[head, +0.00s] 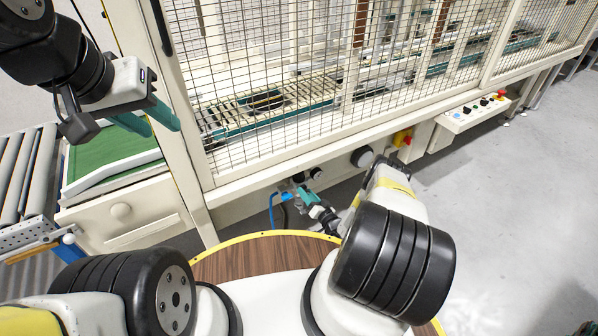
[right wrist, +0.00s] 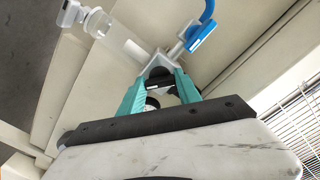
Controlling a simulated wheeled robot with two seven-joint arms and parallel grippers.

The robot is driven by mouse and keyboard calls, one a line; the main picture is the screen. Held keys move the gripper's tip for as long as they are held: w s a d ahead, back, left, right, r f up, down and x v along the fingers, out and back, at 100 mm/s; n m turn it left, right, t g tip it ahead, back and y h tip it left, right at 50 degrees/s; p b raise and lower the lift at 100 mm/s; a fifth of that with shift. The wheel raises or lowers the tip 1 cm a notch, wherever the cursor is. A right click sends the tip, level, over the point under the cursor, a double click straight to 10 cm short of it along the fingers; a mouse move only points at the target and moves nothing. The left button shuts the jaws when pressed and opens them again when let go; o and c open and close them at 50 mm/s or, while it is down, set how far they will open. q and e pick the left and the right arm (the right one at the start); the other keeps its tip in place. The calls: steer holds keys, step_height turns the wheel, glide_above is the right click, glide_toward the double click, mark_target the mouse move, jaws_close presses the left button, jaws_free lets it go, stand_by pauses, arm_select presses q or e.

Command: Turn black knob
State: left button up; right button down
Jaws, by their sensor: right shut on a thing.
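The black knob (right wrist: 157,77) is in the right wrist view, on a fitting with a clear cylinder (right wrist: 117,36) and a blue hose (right wrist: 203,33). My right gripper (right wrist: 160,73) has its teal fingers on either side of the knob, shut on it; the fingers hide part of it. In the head view, my right gripper (head: 304,194) is low at the machine's front, beside the blue hose (head: 272,208); the knob is too small to make out there. My left gripper (head: 148,118) is raised at the upper left, open and empty, its teal fingers apart.
The caged machine (head: 270,180) fills the upper middle. Round black parts (head: 362,157) and a red-yellow switch (head: 403,138) sit along its lower edge. A control box (head: 468,112) is at the right. A roller conveyor (head: 25,175) and green belt (head: 105,158) are at the left.

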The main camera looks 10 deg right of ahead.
steer(key=c, duration=0.8)
jaws_free()
steer(key=shift+c, duration=0.2)
steer(key=v, duration=0.8)
